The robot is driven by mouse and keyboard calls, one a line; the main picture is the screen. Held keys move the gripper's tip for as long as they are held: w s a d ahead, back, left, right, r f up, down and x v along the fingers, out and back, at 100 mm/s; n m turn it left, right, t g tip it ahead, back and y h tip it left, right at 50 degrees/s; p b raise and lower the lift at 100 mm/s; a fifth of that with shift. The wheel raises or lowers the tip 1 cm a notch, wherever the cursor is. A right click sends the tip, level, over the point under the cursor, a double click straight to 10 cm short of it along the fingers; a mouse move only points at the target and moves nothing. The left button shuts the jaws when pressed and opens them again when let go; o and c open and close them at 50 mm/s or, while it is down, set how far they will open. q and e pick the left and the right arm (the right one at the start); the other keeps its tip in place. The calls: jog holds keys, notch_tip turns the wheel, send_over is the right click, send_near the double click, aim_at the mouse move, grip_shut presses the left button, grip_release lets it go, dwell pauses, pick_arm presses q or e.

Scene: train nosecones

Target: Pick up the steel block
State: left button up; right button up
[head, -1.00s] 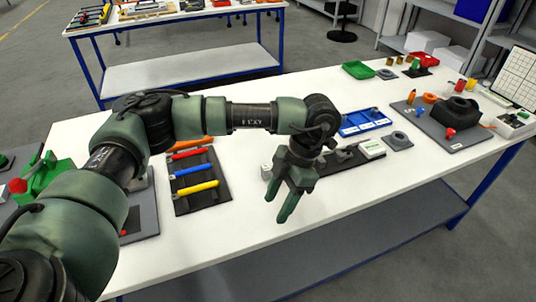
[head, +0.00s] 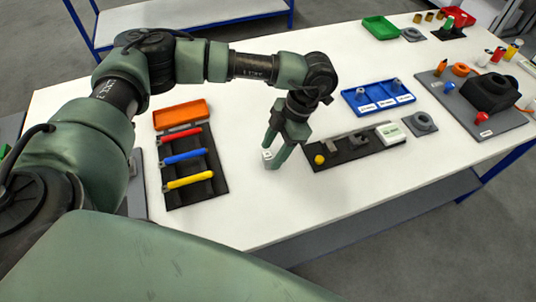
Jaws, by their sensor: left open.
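My right gripper is out of view.
A dark mat (head: 345,155) with a yellow ball (head: 319,159) and a white box (head: 390,133) lies right of the gripper. A black rack with red, blue and yellow-handled tools (head: 190,183) lies left. The front table strip is clear.

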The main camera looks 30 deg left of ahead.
pick_arm(q)
jog(key=x, duration=0.3)
jog(key=shift+w+a, duration=0.1)
jog(key=shift+w, duration=0.1)
grip_shut()
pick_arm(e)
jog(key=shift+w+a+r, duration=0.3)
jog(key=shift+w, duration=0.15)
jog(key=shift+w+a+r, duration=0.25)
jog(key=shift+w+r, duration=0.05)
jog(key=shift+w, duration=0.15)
